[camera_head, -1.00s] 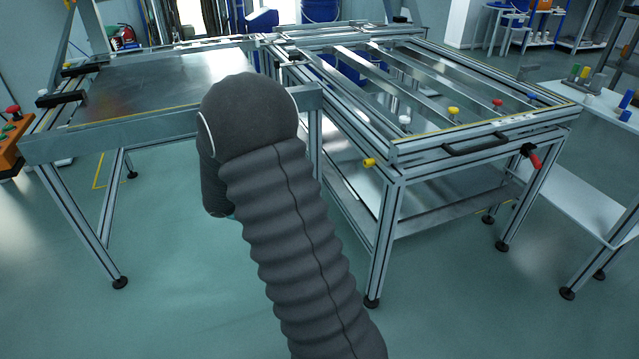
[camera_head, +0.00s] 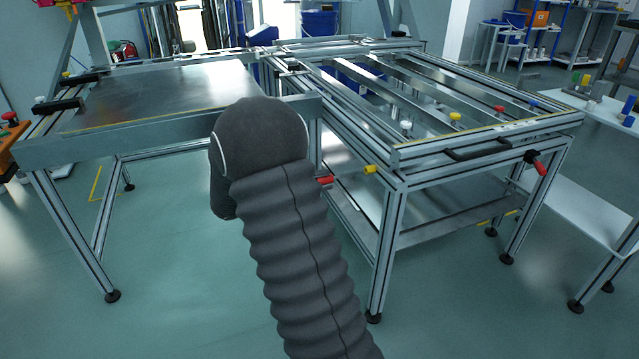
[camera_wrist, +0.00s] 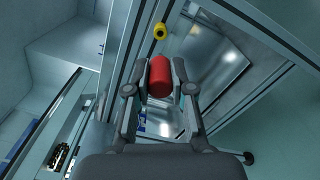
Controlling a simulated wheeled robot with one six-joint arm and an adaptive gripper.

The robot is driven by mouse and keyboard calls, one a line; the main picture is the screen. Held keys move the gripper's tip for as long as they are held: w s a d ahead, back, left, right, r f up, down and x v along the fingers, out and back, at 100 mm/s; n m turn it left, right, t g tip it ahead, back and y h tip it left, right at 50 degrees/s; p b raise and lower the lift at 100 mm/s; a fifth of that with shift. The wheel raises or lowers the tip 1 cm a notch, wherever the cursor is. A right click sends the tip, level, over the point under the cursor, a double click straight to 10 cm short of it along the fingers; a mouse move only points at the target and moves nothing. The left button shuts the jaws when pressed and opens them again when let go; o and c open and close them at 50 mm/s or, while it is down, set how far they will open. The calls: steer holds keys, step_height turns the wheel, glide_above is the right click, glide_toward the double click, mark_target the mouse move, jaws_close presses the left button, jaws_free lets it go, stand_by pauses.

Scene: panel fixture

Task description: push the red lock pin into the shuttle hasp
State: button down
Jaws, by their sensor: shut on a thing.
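The red lock pin (camera_wrist: 160,76) is a short red cylinder between the two fingers of my gripper (camera_wrist: 159,82) in the wrist view. My gripper is shut on it. In the head view, the red end of the pin (camera_head: 326,180) shows just right of my arm, which hides the gripper. A yellow knob (camera_head: 370,170) sits on the near-left corner of the framed table, a little right of the pin. I cannot make out the shuttle hasp.
The framed table (camera_head: 488,142) with slatted top stands right of centre; a flat metal-topped table (camera_head: 165,90) stands at left. A red-handled crank (camera_head: 540,168) hangs at the right corner. A white side bench (camera_head: 585,205) is far right. Open floor lies in front.

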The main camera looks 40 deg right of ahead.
mark_target(332, 178)
steer(key=shift+s+d, duration=0.1)
steer(key=shift+d, duration=0.05)
steer(key=shift+x, duration=2.7)
steer(key=shift+b, duration=0.6)
steer(key=shift+x, duration=1.75)
steer(key=c, duration=0.9)
jaws_free()
steer(key=v, duration=1.2)
